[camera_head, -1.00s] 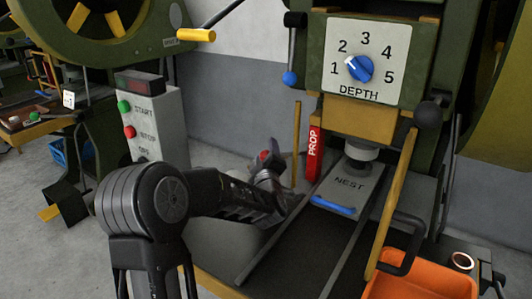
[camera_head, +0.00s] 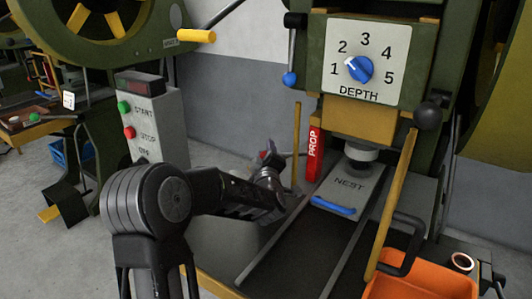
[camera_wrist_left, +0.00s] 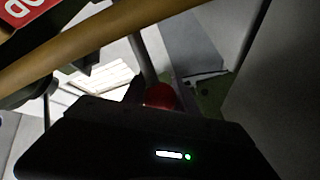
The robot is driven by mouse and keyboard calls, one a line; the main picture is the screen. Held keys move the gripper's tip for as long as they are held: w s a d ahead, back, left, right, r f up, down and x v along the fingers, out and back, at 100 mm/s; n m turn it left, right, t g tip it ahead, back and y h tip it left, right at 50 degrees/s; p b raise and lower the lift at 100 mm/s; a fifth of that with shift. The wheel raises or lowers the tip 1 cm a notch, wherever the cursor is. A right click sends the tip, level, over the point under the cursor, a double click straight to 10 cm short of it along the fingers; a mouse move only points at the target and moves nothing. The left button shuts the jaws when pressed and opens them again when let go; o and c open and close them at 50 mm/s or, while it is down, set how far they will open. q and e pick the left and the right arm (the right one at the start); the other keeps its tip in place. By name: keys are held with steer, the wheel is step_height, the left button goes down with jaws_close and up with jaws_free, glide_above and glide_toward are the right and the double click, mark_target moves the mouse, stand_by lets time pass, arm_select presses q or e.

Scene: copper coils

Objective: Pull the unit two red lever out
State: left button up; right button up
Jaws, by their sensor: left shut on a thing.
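The red lever's knob (camera_head: 262,155) shows as a small red patch at my left gripper (camera_head: 269,160), low on the press and left of the red PROP bar (camera_head: 313,153). A thin dark rod shows between the gripper and the bar. In the left wrist view the red knob (camera_wrist_left: 160,95) sits between the fingers, and my left gripper is shut on it. The gripper body hides its lower part and most of the lever. My right gripper is not in view.
A yellow upright rod (camera_head: 296,145) stands close to the gripper. The nest plate (camera_head: 347,184) with a blue handle and rails lies to the right. A yellow lever (camera_head: 392,205) and an orange bin (camera_head: 410,275) are farther right. A START/STOP box (camera_head: 157,125) stands behind my arm.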

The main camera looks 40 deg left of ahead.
arm_select(q)
jaws_close()
stand_by(0.7)
steer(key=shift+a+f+b, duration=0.1)
steer(key=shift+a+b, duration=0.2)
steer(key=a+b, duration=0.1)
steer(key=a, duration=0.2)
steer(key=a+b, duration=0.1)
steer(key=shift+s+a+r+b, duration=0.2)
steer(key=shift+s+a+b, duration=0.1)
steer(key=shift+s+a, duration=0.1)
steer(key=o, duration=1)
jaws_free()
steer(key=shift+a+f, duration=0.1)
steer(key=shift+w, duration=0.1)
